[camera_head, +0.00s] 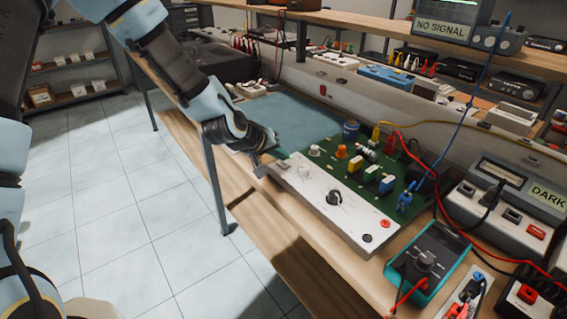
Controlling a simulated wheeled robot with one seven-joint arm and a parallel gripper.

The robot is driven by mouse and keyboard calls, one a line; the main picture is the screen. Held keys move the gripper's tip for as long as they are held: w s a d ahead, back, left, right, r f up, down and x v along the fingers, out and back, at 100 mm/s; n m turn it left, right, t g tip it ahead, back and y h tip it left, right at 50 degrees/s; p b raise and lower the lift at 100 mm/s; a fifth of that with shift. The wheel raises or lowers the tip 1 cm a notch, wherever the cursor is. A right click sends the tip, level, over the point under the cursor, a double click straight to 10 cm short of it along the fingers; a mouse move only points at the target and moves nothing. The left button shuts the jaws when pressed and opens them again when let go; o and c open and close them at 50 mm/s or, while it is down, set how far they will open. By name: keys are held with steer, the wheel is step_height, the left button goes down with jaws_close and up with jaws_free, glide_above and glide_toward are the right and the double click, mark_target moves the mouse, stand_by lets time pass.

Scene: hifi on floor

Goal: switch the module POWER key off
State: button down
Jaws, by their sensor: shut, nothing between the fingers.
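The module is a green circuit board (345,165) with a long white front panel (307,193) on the wooden bench. The panel carries a black knob (334,198) near its middle, and a red jack (385,223) and a black jack (367,238) at its right end. My gripper (261,168) is shut and empty at the left end of the panel, very close to it; I cannot tell if it touches. No POWER label is readable. The key is not clearly made out, and my gripper covers part of the panel's left end.
A teal multimeter (428,262) with red leads lies right of the module. A grey unit reading DARK (515,200) stands farther right. A blue-grey mat (285,118) lies bare behind my gripper. An overhead shelf (400,40) crosses the upper right.

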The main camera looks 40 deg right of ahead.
mark_target(281, 166)
stand_by(0.6)
steer(key=shift+f+b, duration=0.4)
steer(key=shift+f, duration=0.05)
steer(key=shift+r, duration=0.15)
steer(key=shift+r+p, duration=0.3)
steer(key=shift+r, duration=0.1)
steer(key=shift+r+p, duration=2.2)
steer(key=shift+r, duration=0.8)
steer(key=shift+f, duration=0.1)
